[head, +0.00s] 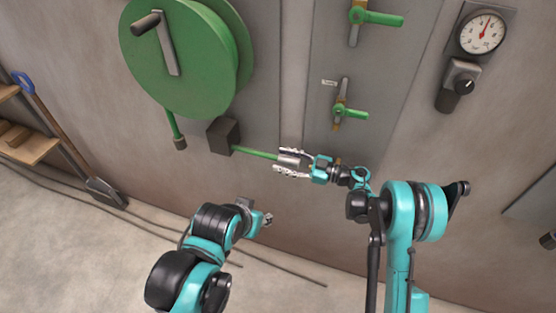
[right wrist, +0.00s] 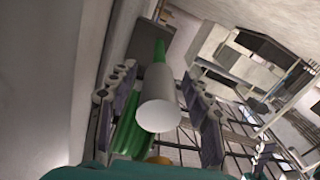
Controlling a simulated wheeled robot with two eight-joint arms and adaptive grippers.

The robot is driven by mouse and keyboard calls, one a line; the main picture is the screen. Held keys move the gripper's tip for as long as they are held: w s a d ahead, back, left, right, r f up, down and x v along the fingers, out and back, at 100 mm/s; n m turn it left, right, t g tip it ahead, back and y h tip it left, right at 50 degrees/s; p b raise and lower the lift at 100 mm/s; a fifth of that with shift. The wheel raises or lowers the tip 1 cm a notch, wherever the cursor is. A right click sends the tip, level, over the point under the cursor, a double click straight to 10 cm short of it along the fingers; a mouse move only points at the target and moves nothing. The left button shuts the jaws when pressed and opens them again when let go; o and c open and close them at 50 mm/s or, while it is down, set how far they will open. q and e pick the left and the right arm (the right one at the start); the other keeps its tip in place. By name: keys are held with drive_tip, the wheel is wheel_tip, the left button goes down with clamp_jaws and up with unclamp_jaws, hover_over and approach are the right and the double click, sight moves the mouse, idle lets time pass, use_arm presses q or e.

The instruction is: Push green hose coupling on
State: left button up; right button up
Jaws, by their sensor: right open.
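A green hose (head: 254,153) sticks out to the right from a dark grey box (head: 223,135) on the wall. A pale grey cylindrical coupling (head: 288,159) is at its end. In the right wrist view the coupling (right wrist: 156,100) lies between the two fingers, with the hose (right wrist: 160,50) behind it. My right gripper (head: 291,162) is open around the coupling; gaps show on both sides in the wrist view. My left gripper (head: 265,219) is low in front of the wall, away from the coupling. Its fingers are too small to read.
A green hose reel (head: 195,75) hangs at upper left, with a short hose end (head: 180,142) below. Two green-handled valves (head: 375,18) (head: 350,113) are on a grey panel. A gauge (head: 482,34) is at upper right. A shovel (head: 105,193) leans at left.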

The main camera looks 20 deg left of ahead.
drive_tip(key=shift+a, duration=1.2)
drive_tip(key=shift+w, duration=0.1)
drive_tip(key=shift+c, duration=0.2)
clamp_jaws()
